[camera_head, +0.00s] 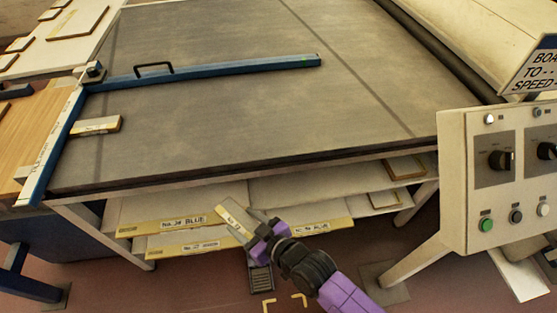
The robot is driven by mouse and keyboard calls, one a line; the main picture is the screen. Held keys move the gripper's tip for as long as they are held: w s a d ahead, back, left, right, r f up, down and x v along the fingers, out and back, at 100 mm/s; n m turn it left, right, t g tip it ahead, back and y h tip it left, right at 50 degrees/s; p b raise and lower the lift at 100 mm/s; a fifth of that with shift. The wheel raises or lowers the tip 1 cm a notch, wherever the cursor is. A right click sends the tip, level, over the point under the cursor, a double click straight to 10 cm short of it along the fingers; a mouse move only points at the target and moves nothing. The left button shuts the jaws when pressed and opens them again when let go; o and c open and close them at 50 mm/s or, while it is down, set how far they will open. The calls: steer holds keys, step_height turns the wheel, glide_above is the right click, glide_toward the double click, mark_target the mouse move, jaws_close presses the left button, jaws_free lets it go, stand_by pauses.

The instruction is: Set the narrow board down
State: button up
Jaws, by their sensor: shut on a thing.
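A narrow board (237,219), pale with a yellowish edge, is in my gripper (258,235). It is tilted, its far end up and to the left, in front of the racked frames below the belt. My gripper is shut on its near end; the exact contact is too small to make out. Another small pale board (95,126) with a yellow, lettered front edge lies at the left side of the grey belt (220,110), just right of the blue and white rule (48,150).
A blue bar (220,71) with a black handle crosses the belt from the left. Labelled yellow-edged frames (165,225) sit in the rack under it. A control box (500,185) stands at right. The belt in front of the bar is largely clear.

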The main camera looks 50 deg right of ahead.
steer(key=shift+s+d+f+b, duration=0.1)
steer(key=shift+d+f+b, duration=0.2)
steer(key=shift+f+b, duration=0.05)
steer(key=shift+f, duration=0.35)
steer(key=s+d+f+m+g+h+b, duration=0.1)
steer(key=s+d+f+m+h+b, duration=0.3)
steer(key=d+f+b, duration=0.55)
steer(key=s+d+f+m+g+h+b, duration=0.1)
steer(key=s+d+f+m+h+b, duration=0.15)
steer(key=s+d+f+b, duration=0.65)
step_height(320, 180, up, 2)
steer(key=m+h+b, duration=0.1)
steer(key=h+b, duration=0.1)
steer(key=b, duration=0.6)
glide_above(312, 183)
steer(key=shift+d+r+g, duration=0.1)
steer(key=shift+r+g, duration=0.1)
steer(key=shift+g, duration=0.2)
steer(key=shift+f+b, duration=0.5)
steer(key=shift+f, duration=1.25)
